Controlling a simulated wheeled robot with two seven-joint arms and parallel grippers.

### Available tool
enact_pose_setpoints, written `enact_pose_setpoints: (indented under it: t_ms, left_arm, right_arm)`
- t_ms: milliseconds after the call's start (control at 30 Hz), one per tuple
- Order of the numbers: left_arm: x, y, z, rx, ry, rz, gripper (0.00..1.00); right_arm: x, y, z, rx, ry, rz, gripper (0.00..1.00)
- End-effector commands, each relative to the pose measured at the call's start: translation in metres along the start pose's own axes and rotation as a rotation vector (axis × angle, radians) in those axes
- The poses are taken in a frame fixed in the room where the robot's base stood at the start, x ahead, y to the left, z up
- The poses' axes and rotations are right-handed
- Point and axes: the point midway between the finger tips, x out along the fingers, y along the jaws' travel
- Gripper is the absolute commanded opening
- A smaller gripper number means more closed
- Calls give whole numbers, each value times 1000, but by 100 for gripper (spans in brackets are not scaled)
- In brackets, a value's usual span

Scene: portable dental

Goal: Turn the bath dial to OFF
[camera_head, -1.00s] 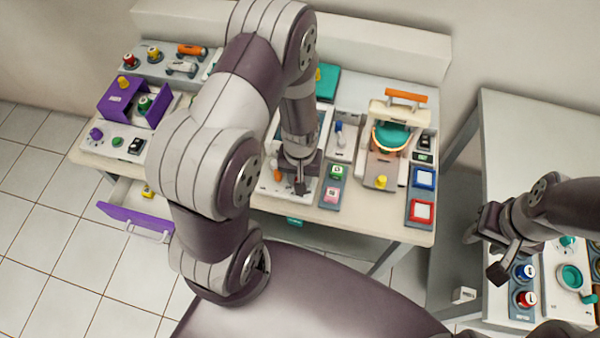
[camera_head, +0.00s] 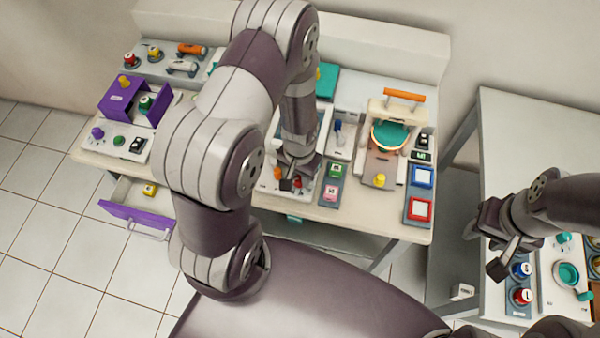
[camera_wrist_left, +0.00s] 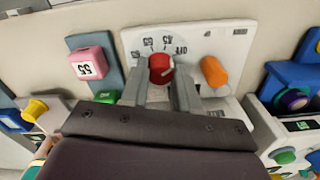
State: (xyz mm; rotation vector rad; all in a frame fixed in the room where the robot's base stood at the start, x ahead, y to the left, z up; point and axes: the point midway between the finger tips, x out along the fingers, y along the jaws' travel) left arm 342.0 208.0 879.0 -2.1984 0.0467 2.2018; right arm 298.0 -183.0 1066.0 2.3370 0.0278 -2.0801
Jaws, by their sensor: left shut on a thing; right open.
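The bath dial is a red knob (camera_wrist_left: 160,68) on a white panel (camera_wrist_left: 215,45), with printed numbers and OFF around its upper side. OFF is at the upper right of the dial in the left wrist view. A pale mark shows on the dial's lower right, but I cannot read its exact setting. My left gripper (camera_wrist_left: 162,84) has one finger on each side of the dial and is shut on it. In the head view my left gripper (camera_head: 290,183) is low over the front of the panel. My right gripper (camera_head: 498,243) is open and empty at the right-hand table.
An orange knob (camera_wrist_left: 213,72) stands close beside the dial. A pink block (camera_wrist_left: 88,63) and a green block (camera_head: 335,171) sit on the neighbouring strip. A purple drawer (camera_head: 136,216) stands open at the left. The lidded device (camera_head: 380,165) stands to the right.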

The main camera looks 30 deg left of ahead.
Motion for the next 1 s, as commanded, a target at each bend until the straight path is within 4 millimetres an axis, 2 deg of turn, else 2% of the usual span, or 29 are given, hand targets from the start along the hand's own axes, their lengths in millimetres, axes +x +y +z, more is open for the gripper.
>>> enact_pose_setpoints:
  t_ms: [133,167,233,500,633,767,1000]
  left_arm:
    - [0,0,2,-1,-5,1,0]
    - [0,0,2,-1,-5,1,33]
    - [0,0,2,-1,-5,1,55]
    - [0,0,0,-1,-1,0,55]
    - [-8,0,0,-1,1,0,55]
    - [-32,0,-1,-1,5,-1,55]
    - [-94,0,0,-1,5,0,55]
  right_arm:
    - [0,0,0,0,0,0,43]
    - [0,0,0,0,0,0,43]
    - [0,0,0,0,0,0,43]
    - [0,0,0,0,0,0,43]
    - [0,0,0,0,0,0,43]
    - [1,0,0,0,0,0,43]
    - [2,0,0,0,0,0,43]
